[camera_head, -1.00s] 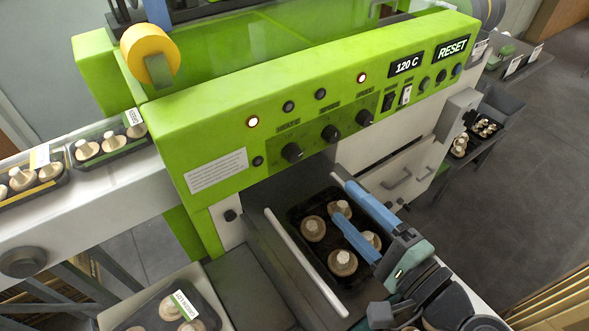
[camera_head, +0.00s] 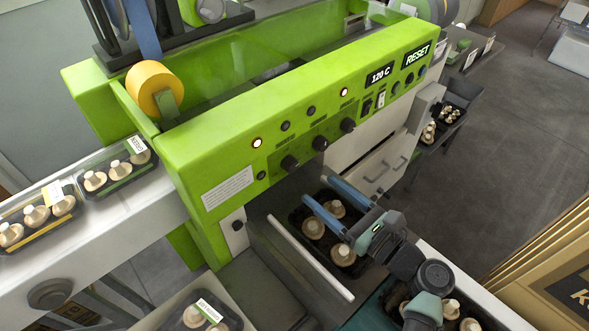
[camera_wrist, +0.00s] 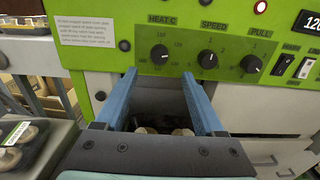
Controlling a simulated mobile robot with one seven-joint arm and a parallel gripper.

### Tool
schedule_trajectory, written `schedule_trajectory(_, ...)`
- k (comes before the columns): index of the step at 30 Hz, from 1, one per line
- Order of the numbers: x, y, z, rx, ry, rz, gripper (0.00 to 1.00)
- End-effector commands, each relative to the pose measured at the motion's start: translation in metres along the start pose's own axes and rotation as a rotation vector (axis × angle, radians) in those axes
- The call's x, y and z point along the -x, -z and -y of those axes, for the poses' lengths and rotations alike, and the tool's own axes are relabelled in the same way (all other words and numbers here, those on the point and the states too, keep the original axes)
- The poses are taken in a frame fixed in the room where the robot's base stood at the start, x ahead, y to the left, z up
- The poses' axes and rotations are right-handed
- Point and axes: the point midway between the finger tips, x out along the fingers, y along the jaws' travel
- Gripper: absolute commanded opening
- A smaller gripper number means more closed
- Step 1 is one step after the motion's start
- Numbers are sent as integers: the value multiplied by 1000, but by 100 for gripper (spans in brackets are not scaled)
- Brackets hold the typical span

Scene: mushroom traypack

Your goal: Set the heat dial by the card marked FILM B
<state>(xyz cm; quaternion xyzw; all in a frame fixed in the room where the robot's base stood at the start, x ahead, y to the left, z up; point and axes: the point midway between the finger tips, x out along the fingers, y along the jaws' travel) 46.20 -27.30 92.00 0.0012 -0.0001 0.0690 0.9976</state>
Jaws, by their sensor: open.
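The heat dial is a black knob (camera_wrist: 159,54) under the print "HEAT C" on the green panel, with small numbers around it. Its light mark seems to point up and right, but is too small to read exactly. In the head view the heat dial (camera_head: 289,162) is the leftmost of three knobs. My gripper (camera_head: 319,190) is open, its two blue fingers apart and empty, below and in front of the panel. In the wrist view the fingertips (camera_wrist: 158,74) sit either side of and just below the heat dial, not visibly touching it. No card reading FILM B is legible.
The speed knob (camera_wrist: 207,58) is close to the right of the heat dial. A mushroom tray (camera_head: 341,258) lies below my gripper. A white text plate (camera_wrist: 84,25) is on the panel's left.

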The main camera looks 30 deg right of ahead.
Motion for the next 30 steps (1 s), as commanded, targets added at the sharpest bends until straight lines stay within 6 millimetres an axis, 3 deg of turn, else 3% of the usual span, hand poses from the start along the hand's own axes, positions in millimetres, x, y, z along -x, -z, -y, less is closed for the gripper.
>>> schedule_trajectory(3, -28, -1, -1, 1, -4, 2, 71)
schedule_trajectory(10, -65, 0, -1, 3, -3, 1, 71)
schedule_trajectory(15, -77, -1, 0, 3, -1, 0, 71)
schedule_trajectory(24, -79, 0, 0, 3, -1, -1, 71)
schedule_trajectory(30, -79, 0, 0, 3, -1, -1, 37)
